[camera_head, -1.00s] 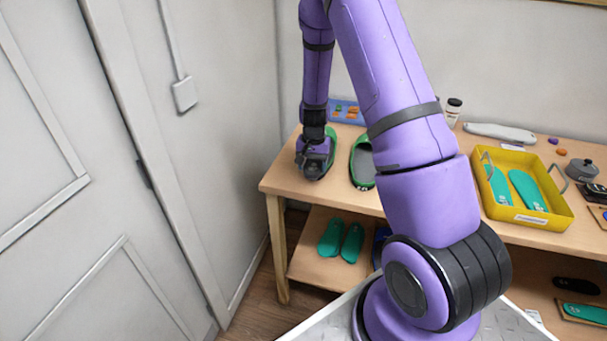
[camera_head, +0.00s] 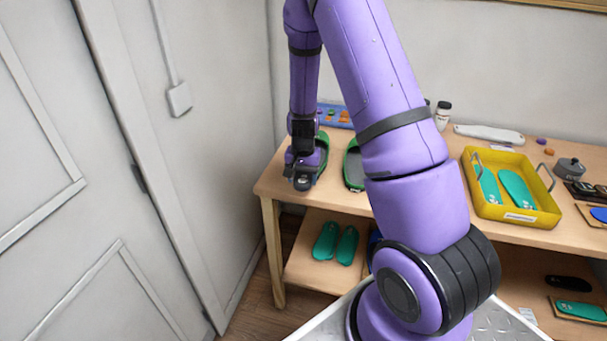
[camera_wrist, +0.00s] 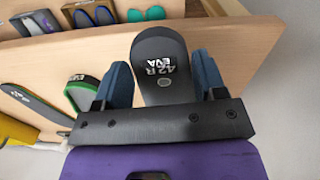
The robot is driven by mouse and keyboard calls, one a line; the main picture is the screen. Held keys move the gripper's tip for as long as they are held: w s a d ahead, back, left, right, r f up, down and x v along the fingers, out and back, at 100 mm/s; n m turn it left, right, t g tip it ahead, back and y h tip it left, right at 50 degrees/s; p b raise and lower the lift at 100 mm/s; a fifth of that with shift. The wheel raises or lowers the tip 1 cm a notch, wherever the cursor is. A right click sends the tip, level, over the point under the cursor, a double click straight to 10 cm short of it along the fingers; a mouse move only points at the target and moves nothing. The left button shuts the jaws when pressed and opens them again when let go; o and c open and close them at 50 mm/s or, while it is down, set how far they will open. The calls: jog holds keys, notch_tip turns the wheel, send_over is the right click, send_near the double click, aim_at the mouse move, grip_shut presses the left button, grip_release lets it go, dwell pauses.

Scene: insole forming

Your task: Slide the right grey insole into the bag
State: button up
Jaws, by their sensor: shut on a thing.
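My gripper (camera_wrist: 162,85) has blue fingertips shut on a dark grey insole (camera_wrist: 158,50) marked "42 R EVA". The insole points away from the palm in the wrist view. In the head view, my gripper (camera_head: 302,178) hangs over the left end of the wooden table (camera_head: 275,188), and the insole cannot be made out clearly there. A green-rimmed, shoe-shaped piece (camera_head: 327,160) is partly hidden behind the gripper. A similar one with a dark inside (camera_head: 353,168) lies to its right. I cannot identify a bag in either view.
A yellow tray (camera_head: 490,212) with two teal insoles stands to the right, partly behind my arm's reach. A blue tray (camera_head: 335,113) with small pieces is at the back. Teal insoles (camera_head: 335,243) lie on the lower shelf. A wall and door close off the left.

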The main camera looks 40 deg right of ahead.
jog(key=shift+s+a+r, duration=0.1)
jog(key=shift+s+a, duration=0.4)
jog(key=shift+a, duration=0.05)
jog(key=shift+s+a+r, duration=0.15)
jog(key=shift+r, duration=1.25)
jog(key=shift+s+a+r, duration=0.15)
jog(key=shift+r, duration=1.25)
